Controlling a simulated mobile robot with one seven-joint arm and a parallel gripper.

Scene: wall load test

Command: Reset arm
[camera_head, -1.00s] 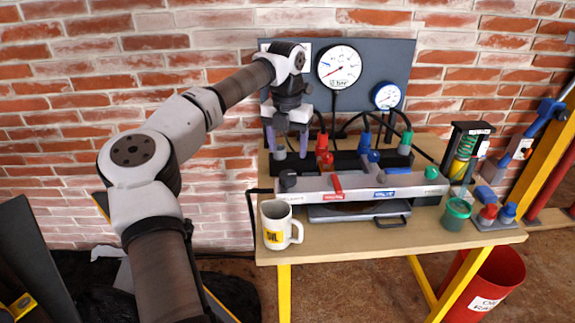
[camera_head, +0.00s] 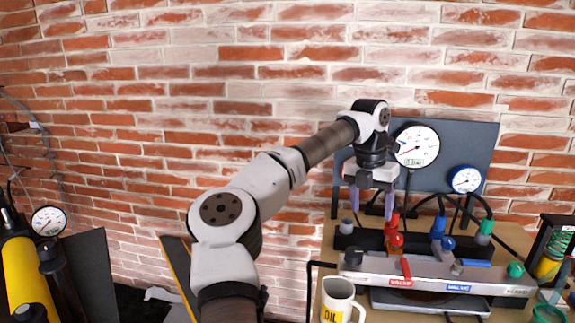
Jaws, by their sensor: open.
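My gripper (camera_head: 373,206) points down at the back left of the workbench (camera_head: 330,243), in front of the dark gauge panel (camera_head: 455,140). Its two purple fingers are apart with nothing seen between them. My arm reaches across from the lower middle, bent at the elbow. Below the gripper is the hydraulic manifold (camera_head: 430,272) with a red valve (camera_head: 394,242), a blue valve (camera_head: 442,240) and a green fitting (camera_head: 485,234). I cannot tell how far above the bench the fingertips are.
A white mug (camera_head: 338,301) stands at the bench's front left. A large gauge (camera_head: 417,147) and a small gauge (camera_head: 465,180) are on the panel. A yellow cylinder (camera_head: 27,275) stands at far left. A spring device (camera_head: 556,247) is at right. The brick wall is close behind.

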